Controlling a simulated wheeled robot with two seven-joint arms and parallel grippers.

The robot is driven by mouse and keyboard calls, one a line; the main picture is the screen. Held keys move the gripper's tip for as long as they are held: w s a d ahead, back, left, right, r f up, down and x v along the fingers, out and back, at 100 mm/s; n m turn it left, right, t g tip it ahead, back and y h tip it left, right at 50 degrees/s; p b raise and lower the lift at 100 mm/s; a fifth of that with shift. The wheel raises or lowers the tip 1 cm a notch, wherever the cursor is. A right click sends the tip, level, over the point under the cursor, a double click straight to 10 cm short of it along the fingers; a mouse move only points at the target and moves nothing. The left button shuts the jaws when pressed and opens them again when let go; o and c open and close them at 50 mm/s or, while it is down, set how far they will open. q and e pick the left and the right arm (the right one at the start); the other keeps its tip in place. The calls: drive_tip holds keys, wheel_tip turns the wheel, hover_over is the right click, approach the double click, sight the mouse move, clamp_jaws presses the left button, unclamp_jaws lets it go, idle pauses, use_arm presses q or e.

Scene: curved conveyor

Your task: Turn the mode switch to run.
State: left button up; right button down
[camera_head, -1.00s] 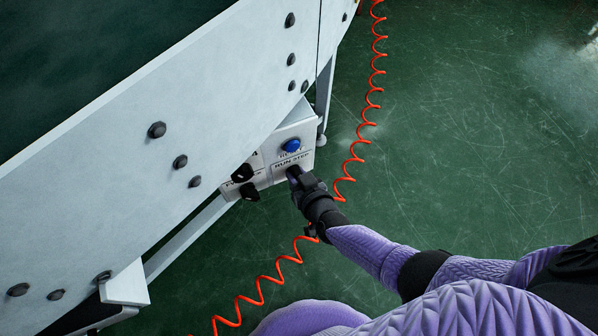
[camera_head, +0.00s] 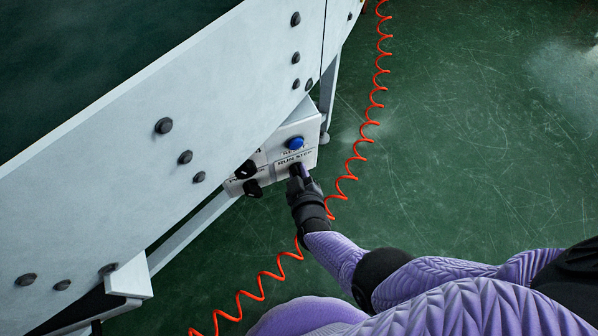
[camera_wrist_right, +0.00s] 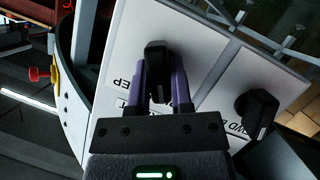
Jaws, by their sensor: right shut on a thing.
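The mode switch is a black knob on the light grey control panel (camera_head: 311,129), beside the RUN STEP lettering. In the head view my right gripper (camera_head: 299,172) covers most of it. In the right wrist view the black switch knob (camera_wrist_right: 156,58) stands between the two purple fingers of my right gripper (camera_wrist_right: 158,85). The fingers are shut on it from both sides. Part of the lettering, ending in EP, shows to the left of the knob. My left gripper is not in view.
The same panel carries a blue button (camera_head: 295,143) and two other black knobs (camera_head: 246,169) (camera_head: 253,188). A second knob also shows in the wrist view (camera_wrist_right: 257,108). A grey conveyor side wall (camera_head: 190,120) rises above the panel. A red coiled cable (camera_head: 358,158) hangs close to my right arm.

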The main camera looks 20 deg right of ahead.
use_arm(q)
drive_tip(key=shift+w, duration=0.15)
use_arm(e)
drive_tip(key=c, duration=0.5)
unclamp_jaws()
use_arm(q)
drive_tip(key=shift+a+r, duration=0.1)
use_arm(e)
drive_tip(key=shift+r, duration=0.1)
